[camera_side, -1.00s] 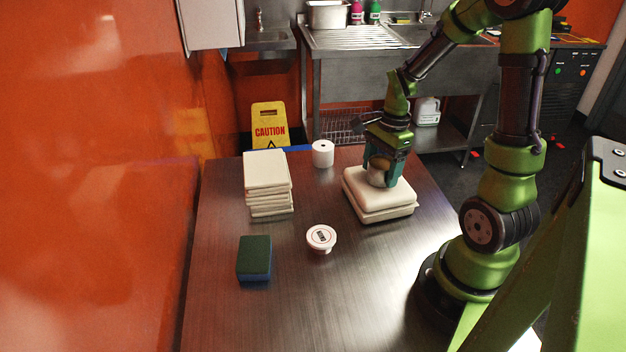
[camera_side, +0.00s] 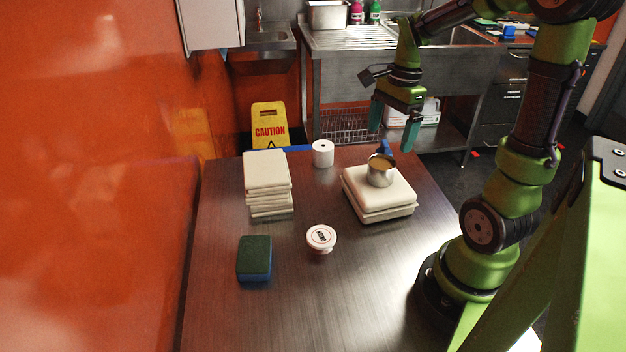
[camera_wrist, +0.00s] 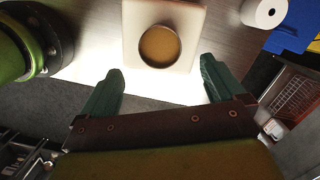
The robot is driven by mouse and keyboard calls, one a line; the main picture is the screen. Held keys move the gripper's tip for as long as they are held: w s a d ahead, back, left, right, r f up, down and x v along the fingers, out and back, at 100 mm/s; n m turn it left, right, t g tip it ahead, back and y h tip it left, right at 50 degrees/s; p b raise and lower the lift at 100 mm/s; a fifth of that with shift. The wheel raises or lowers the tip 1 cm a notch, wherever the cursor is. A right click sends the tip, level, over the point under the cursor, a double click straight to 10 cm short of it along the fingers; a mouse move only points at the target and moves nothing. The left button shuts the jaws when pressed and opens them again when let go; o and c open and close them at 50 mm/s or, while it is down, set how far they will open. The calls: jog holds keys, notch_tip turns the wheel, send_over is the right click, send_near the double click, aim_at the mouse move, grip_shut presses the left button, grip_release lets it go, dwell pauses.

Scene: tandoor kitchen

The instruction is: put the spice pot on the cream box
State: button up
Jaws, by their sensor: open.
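The spice pot (camera_side: 381,171), a small metal cup with yellow-brown contents, stands upright on top of the cream box (camera_side: 378,202). In the wrist view the pot (camera_wrist: 160,46) sits on the pale lid of the box (camera_wrist: 190,20), seen from above. My gripper (camera_side: 393,140) is open and empty, above and behind the pot and apart from it. In the wrist view its two green fingers (camera_wrist: 162,82) are spread wide with nothing between them.
The front of the table is clear.

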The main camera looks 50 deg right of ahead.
jog(key=s+a+r+n+t, duration=0.1)
jog(key=a+r+n+t, duration=0.2)
jog(key=a+n, duration=0.6)
jog(key=a+r+n+t, duration=0.3)
jog(key=a+r+n, duration=0.1)
jog(key=a+n, duration=0.5)
jog(key=shift+s+a+r+t+y, duration=0.15)
jog(key=shift+s+a+t+y, duration=0.2)
jog(key=shift+a, duration=0.5)
